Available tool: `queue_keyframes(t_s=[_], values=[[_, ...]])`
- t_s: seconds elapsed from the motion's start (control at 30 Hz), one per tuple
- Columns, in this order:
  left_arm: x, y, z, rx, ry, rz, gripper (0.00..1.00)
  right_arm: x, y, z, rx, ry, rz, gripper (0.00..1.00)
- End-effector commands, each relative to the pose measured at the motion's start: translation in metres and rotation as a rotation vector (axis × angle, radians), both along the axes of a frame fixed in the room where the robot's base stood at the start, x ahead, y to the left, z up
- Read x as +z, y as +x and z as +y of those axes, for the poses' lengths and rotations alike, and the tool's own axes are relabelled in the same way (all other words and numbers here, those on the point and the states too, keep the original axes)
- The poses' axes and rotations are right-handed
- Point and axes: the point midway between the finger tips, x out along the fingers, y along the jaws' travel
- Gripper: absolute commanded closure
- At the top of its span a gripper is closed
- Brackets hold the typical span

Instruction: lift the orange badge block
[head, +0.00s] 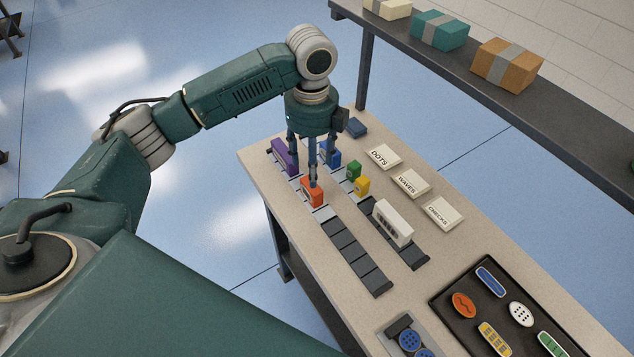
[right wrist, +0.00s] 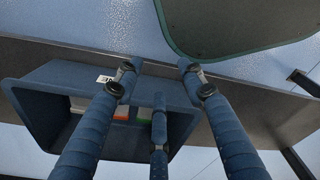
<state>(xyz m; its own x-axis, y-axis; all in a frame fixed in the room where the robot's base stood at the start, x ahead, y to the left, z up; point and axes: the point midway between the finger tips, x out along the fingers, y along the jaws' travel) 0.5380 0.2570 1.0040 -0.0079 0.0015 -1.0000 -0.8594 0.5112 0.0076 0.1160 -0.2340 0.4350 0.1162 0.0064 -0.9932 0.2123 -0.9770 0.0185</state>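The orange badge block (head: 313,197) stands in a dark slotted rail on the beige table in the head view. My left gripper (head: 310,168) points down over the rail, its fingers spread apart. The front finger overlaps the top of the orange block; I cannot tell whether it touches. A purple block (head: 281,153) and a blue block (head: 328,152) stand beside and behind the fingers, partly hidden. My right gripper (right wrist: 157,75) is open and empty in the right wrist view, its three fingers apart.
Labelled white plates (head: 407,183) lie beyond. A black badge tray (head: 458,306) is at front right. A blue bin (right wrist: 38,100) lies beneath my right fingers.

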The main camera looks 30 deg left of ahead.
Motion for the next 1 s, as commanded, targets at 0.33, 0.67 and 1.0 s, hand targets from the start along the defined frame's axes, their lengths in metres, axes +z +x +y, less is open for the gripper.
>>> queue_keyframes(t_s=[0.33,0.67,1.0], values=[[-0.038,-0.001,0.002,0.004,0.000,0.001,0.43,0.007,-0.046,-0.002,0.000,-0.005,0.063,0.60],[-0.082,0.000,0.007,0.004,-0.001,0.001,0.43,0.027,-0.011,0.000,0.000,0.000,0.012,0.60],[-0.088,0.000,0.007,0.004,0.000,-0.002,0.51,0.026,-0.020,-0.001,0.000,-0.002,0.027,0.60]])
